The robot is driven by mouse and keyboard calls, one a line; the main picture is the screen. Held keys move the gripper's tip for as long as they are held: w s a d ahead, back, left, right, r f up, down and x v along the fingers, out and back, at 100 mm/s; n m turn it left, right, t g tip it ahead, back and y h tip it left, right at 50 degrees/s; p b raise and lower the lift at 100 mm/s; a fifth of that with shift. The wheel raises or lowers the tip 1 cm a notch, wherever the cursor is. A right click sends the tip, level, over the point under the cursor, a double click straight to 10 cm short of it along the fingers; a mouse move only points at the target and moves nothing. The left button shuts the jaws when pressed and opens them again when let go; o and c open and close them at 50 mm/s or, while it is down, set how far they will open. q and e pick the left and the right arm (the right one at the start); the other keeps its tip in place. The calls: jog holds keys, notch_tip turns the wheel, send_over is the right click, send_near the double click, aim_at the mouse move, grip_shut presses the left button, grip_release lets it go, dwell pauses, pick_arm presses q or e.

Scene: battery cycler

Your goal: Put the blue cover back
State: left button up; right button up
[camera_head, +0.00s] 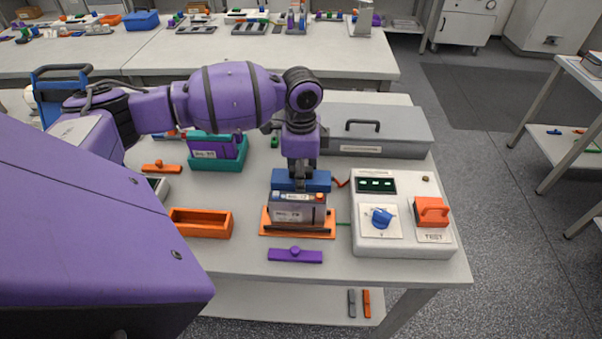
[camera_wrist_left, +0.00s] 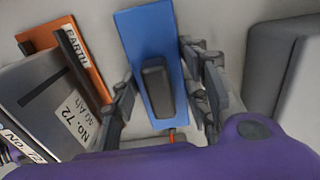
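The blue cover (camera_head: 318,183) is a flat slab just behind the grey battery (camera_head: 297,210), which stands in an orange tray (camera_head: 300,232). The battery's top is uncovered. My left gripper (camera_head: 301,178) points down over the cover. In the left wrist view the cover (camera_wrist_left: 148,30) has a dark raised handle (camera_wrist_left: 157,88) between the two fingers of my left gripper (camera_wrist_left: 166,88). Gaps show on both sides of the handle, so the fingers look open around it. Whether the cover rests on the table is hard to tell. My right gripper is not in view.
A white tester (camera_head: 400,240) with a blue knob and orange switch stands right of the battery. A grey lidded case (camera_head: 380,145) is behind it. A purple bar (camera_head: 295,255) lies in front. An empty orange bin (camera_head: 200,223) and a green-trayed purple battery (camera_head: 217,152) are left.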

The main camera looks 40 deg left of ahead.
pick_arm(q)
jog(key=o, duration=0.3)
jog(key=shift+r, duration=0.1)
notch_tip(320, 180, up, 12)
jog(key=shift+r+p, duration=0.1)
jog(key=shift+p, duration=0.2)
dwell(0.4)
